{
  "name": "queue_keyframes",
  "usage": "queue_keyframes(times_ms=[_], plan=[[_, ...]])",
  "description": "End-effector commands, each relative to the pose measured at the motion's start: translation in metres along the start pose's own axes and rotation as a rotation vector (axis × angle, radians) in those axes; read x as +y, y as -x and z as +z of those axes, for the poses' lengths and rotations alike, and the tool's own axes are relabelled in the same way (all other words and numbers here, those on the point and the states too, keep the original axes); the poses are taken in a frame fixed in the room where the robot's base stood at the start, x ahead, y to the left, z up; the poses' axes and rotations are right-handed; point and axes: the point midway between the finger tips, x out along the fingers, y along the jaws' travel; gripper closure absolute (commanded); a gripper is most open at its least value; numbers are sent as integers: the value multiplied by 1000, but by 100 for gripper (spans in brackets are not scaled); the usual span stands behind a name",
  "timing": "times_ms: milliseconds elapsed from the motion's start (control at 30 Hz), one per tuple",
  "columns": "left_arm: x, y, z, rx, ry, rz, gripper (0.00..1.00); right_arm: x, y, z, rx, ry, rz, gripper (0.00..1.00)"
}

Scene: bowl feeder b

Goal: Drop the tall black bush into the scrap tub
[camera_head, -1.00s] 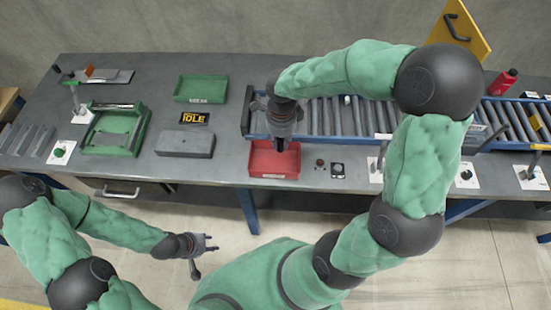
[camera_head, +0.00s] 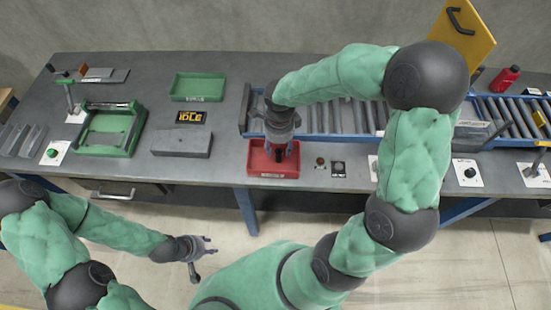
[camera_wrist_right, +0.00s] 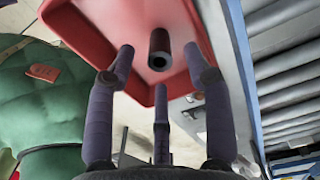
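The scrap tub is the red tray (camera_head: 257,171) at the front edge of the bench; its red wall also shows in the right wrist view (camera_wrist_right: 85,35). The tall black bush (camera_wrist_right: 160,48) is a dark hollow cylinder over or in the tub, its bore facing the wrist camera. I cannot tell whether it rests on the tub's floor. My right gripper (camera_head: 281,153) is just above the tub, its fingers (camera_wrist_right: 158,60) spread around the bush with gaps showing. My left gripper (camera_head: 210,246) is open and empty, low in front of the bench.
A roller conveyor (camera_head: 340,118) runs behind and right of the tub. A green tray (camera_head: 198,87), an IDLE display (camera_head: 191,117) and a grey block (camera_head: 182,144) lie to the left. A green fixture (camera_head: 108,130) stands further left.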

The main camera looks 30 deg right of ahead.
Motion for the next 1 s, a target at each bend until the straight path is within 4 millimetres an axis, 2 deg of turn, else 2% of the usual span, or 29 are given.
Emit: queue_keyframes(times_ms=[200,333,800,1000], plan=[[0,0,0,0,0,0,60,0,1,0,0,0,0,48],[0,0,0,0,0,0,60,-1,12,0,-1,-2,-3,48],[0,0,0,0,0,0,60,-1,98,1,-3,0,-4,48],[0,0,0,0,0,0,60,0,116,0,0,0,-1,48]])
